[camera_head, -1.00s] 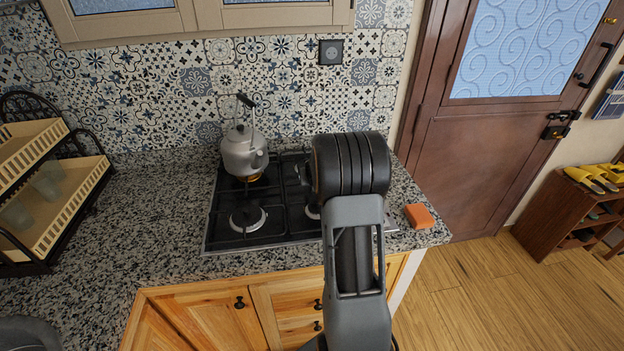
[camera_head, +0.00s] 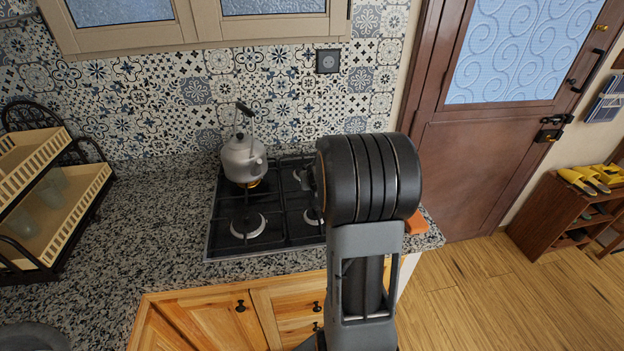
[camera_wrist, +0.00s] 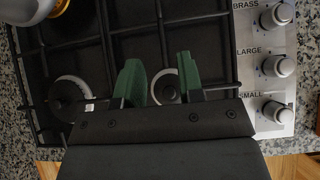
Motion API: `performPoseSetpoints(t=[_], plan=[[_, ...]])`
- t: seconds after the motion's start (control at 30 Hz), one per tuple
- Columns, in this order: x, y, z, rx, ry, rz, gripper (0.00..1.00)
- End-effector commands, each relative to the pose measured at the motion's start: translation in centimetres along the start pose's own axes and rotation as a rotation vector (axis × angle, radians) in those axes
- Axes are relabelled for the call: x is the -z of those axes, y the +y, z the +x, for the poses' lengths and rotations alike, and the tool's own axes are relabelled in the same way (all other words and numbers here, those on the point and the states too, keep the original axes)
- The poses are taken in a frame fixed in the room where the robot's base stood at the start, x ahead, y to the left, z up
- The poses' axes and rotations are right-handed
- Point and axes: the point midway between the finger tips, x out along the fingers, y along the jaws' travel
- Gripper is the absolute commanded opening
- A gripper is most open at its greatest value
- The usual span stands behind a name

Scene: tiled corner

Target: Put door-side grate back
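My gripper (camera_wrist: 159,82) is open, with two green fingertips apart over the knob side of the hob. In the head view my own arm hides it. The door-side grate (camera_wrist: 232,48), with black bars, lies under and ahead of the fingers in the wrist view. A pale burner ring (camera_wrist: 165,86) shows between the fingertips. I cannot tell whether the fingers touch the grate or whether it sits level. The other grate (camera_head: 229,208) is on the left half of the hob (camera_head: 212,240), next to the door-side one.
A grey kettle (camera_head: 243,160) stands on the back left burner, with a yellow-orange glow beneath. Control knobs (camera_wrist: 279,67) line the hob's right side. An orange block (camera_head: 416,223) lies on the counter, partly behind my arm. The left counter (camera_head: 150,210) is clear near a two-tier rack (camera_head: 75,215).

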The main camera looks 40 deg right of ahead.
Motion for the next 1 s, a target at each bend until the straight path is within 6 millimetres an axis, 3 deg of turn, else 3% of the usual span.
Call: performPoseSetpoints(t=[0.17, 0.27, 0.37, 0.47, 0.57, 0.7, 0.83, 1.0], plan=[[-0.3, 0.1, -1.9, 0.003, -0.006, 0.016, 0.35], [-1.0, 0.5, -3.4, 0.024, -0.04, 0.132, 0.35], [-2.2, 1.5, -6.0, 0.06, -0.103, 0.406, 0.35], [-2.5, 2.6, -9.7, 0.093, -0.165, 0.816, 0.35], [-1.1, 3.9, -13.5, 0.117, -0.176, 1.269, 0.35], [2.7, 6.3, -18.0, 0.172, -0.091, 1.849, 0.35], [6.7, 9.0, -21.4, 0.267, 0.057, 2.259, 0.35], [10.5, 11.7, -24.7, 0.421, 0.243, 2.568, 0.35]])
